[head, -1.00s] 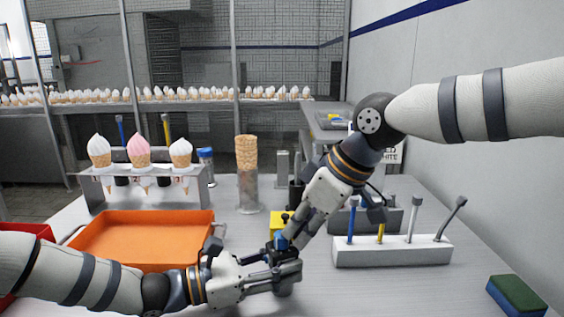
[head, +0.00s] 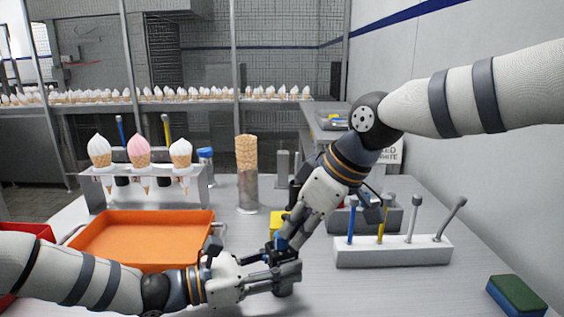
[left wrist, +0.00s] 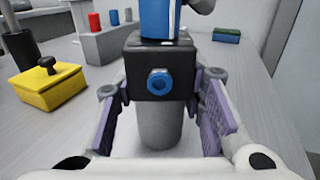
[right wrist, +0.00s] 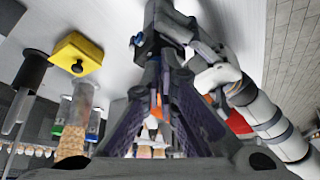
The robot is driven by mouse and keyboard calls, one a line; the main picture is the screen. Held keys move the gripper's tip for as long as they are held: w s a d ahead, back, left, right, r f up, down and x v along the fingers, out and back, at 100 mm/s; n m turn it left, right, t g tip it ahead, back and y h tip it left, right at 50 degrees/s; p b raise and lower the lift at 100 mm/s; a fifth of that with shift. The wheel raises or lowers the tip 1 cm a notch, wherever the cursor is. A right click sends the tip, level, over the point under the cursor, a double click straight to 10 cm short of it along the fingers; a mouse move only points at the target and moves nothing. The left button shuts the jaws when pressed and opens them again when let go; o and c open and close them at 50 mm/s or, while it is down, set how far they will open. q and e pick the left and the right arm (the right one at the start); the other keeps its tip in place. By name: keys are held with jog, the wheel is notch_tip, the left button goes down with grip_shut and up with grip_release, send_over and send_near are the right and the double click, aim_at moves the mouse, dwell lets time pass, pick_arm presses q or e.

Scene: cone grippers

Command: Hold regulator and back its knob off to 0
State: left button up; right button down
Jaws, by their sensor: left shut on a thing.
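The regulator has a black body (left wrist: 158,70) with a blue hex fitting on its front, a grey cylinder below (left wrist: 160,125) and a blue knob (left wrist: 156,18) on top, cut off by the frame edge. It stands upright in the left wrist view. My left gripper (head: 286,276) is shut on the body, one purple-padded finger on each side. My right gripper (head: 284,238) comes down from above at the knob. In the right wrist view its fingers (right wrist: 163,60) are close together at the tips. Whether they clasp the knob is hidden.
An orange tray (head: 145,268) lies left of the regulator. A yellow block with a black knob (left wrist: 48,82) stands close behind. A white tool rack (head: 392,254) is to the right, with a green and blue sponge (head: 516,296) beyond. A cone stand (head: 140,183) is at back left.

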jog(key=shift+s+a+f, duration=0.1)
jog(key=shift+s+f, duration=0.1)
jog(key=shift+f, duration=0.1)
jog(key=shift+s+d, duration=0.2)
jog(key=shift+d, duration=0.1)
notch_tip(320, 180, up, 6)
jog(key=shift+r, duration=0.2)
jog(key=shift+w+d, duration=0.1)
jog(key=shift+w+d+f, duration=0.1)
jog(key=shift+d+f, duration=0.05)
jog(key=shift+f, duration=1.4)
jog(key=shift+w+d+f, duration=0.1)
jog(key=shift+d+f, duration=0.05)
jog(key=shift+f, duration=1.35)
jog(key=shift+w+a, duration=0.2)
jog(key=shift+a, duration=0.35)
